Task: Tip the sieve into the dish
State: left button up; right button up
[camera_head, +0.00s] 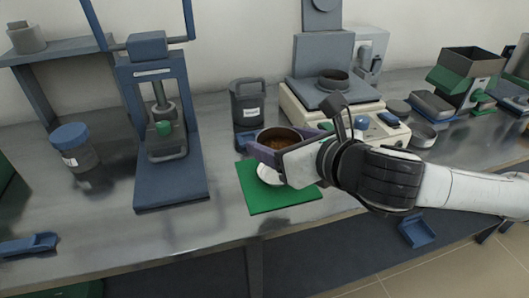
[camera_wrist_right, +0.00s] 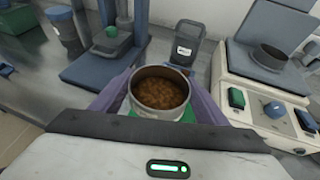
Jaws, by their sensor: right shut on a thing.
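The sieve (camera_head: 279,135) is a round metal cup with brown granular material inside. It also shows in the right wrist view (camera_wrist_right: 160,97), upright or nearly so. My right gripper (camera_head: 276,147) is shut on it, with a purple finger on each side. It holds the sieve above a white dish (camera_head: 268,176) on a green mat (camera_head: 277,200). The sieve and gripper hide much of the dish, so what is in it cannot be seen. My left gripper is not in view.
A dark container (camera_head: 249,102) stands just behind the mat. A blue press (camera_head: 160,130) and a blue-lidded jar (camera_head: 76,148) are to the left. A balance-like device (camera_head: 330,97) stands behind right.

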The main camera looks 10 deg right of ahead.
jog(key=shift+a, duration=0.65)
jog(key=shift+a+r+y+p, duration=0.1)
jog(key=shift+a+y+p, duration=0.2)
jog(key=shift+y, duration=0.1)
jog(key=shift+w+d+f+n, duration=0.1)
jog(key=shift+f+n, duration=0.15)
jog(key=shift+n, duration=0.05)
jog(key=shift+w+a+f+y+p, duration=0.15)
jog(key=shift+a+y+p, duration=0.15)
jog(key=shift+p, duration=0.3)
jog(key=shift+a, duration=0.25)
jog(key=shift+w+a+n, duration=0.15)
jog(key=shift+a+n, duration=0.2)
jog(key=shift+n, duration=0.05)
jog(key=shift+p, duration=0.35)
jog(key=shift+a+y, duration=0.1)
jog(key=shift+y, duration=0.2)
